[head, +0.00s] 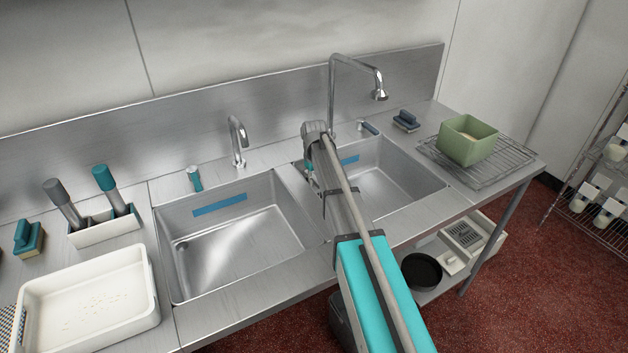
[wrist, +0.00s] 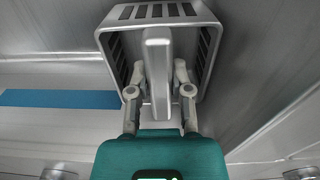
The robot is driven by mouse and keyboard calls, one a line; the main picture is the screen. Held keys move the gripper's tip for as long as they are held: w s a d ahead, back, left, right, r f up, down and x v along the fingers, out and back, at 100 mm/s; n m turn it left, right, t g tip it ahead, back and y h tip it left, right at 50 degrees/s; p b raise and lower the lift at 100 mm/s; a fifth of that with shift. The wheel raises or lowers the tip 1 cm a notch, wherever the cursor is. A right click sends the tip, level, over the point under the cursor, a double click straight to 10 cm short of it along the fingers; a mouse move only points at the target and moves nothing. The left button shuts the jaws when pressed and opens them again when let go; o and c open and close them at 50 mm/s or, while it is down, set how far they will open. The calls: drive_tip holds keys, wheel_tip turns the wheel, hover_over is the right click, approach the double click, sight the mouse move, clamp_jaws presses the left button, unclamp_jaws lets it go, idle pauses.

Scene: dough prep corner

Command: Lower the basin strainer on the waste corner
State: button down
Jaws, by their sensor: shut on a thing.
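In the wrist view, the basin strainer (wrist: 155,22) is a grey, box-like piece with slotted sides and a tall central handle. My gripper (wrist: 159,76) is shut on that handle, one finger on each side. Metal basin walls and a blue strip (wrist: 62,98) show around it. In the head view, my arm reaches over the right basin (head: 395,178), which has a blue strip on its back wall. I cannot make out the waste corner, nor whether the strainer touches the basin.
The left basin (head: 235,240) is empty, with a drain at its left. A tall spray faucet (head: 333,95) stands behind the right basin. A green tub (head: 467,142) sits on a wire rack at right. A white tray (head: 85,305) is at left.

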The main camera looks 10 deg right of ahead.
drive_tip(key=shift+f+b, duration=1)
drive_tip(key=shift+f, duration=0.15)
drive_tip(key=shift+f+b, duration=0.65)
drive_tip(key=shift+f, duration=0.05)
drive_tip(key=shift+c, duration=2.3)
unclamp_jaws()
drive_tip(key=shift+r, duration=0.15)
wheel_tip(320, 180, up, 24)
drive_tip(key=p, duration=2.4)
drive_tip(key=s+f+m+b, duration=0.2)
drive_tip(key=s+m, duration=0.2)
drive_tip(key=s, duration=2.5)
drive_tip(key=shift+a, duration=0.4)
